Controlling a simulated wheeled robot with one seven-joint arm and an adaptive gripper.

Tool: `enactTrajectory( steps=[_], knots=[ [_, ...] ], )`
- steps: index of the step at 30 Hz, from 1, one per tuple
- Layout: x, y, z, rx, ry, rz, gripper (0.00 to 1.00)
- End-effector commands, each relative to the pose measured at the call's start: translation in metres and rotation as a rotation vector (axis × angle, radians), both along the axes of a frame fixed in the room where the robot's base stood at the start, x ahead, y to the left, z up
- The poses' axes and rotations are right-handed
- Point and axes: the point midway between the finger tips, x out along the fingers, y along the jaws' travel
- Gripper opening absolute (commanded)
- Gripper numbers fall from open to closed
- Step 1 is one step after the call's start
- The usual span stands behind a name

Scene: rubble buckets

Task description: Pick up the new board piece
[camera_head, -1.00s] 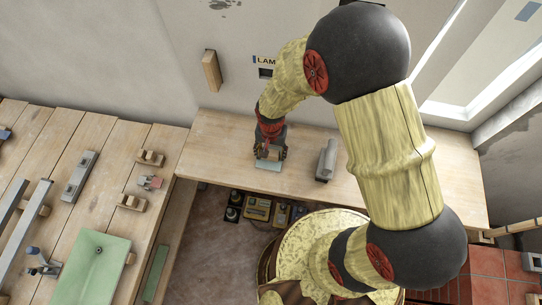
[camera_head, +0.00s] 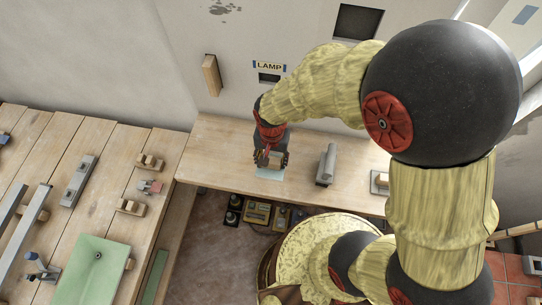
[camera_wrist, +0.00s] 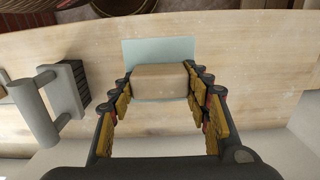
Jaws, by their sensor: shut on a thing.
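The new board piece is a small tan block (camera_wrist: 160,81), held between the two yellow-padded finger rows of my gripper (camera_wrist: 163,92) in the wrist view. In the head view my gripper (camera_head: 271,158) is over the wooden bench by the wall, with the block small and partly hidden between its fingers. A pale blue-green mat (camera_wrist: 158,50) lies on the bench behind the block in the wrist view; it also shows just below my gripper in the head view (camera_head: 269,174). I cannot tell exactly how far the block is above the mat.
A grey cylindrical handle fixture (camera_head: 326,164) stands on the bench (camera_head: 222,150) right of my gripper. A grey plate with a block (camera_head: 380,182) is farther right. A wall box marked LAMP (camera_head: 269,67) and a wooden wall block (camera_head: 211,75) are behind. A green tray (camera_head: 92,270) lies left.

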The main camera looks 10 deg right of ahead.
Motion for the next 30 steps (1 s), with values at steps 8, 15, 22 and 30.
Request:
enactTrajectory(
  steps=[8,15,22,30],
  knots=[
    [-0.051,0.006,0.028,0.001,-0.005,0.003,0.04],
    [-0.08,0.008,0.04,0.002,-0.004,0.002,0.04],
    [-0.091,0.009,0.045,0.001,-0.003,0.0,0.04],
    [-0.092,0.009,0.045,0.001,-0.003,-0.001,0.04]
  ],
)
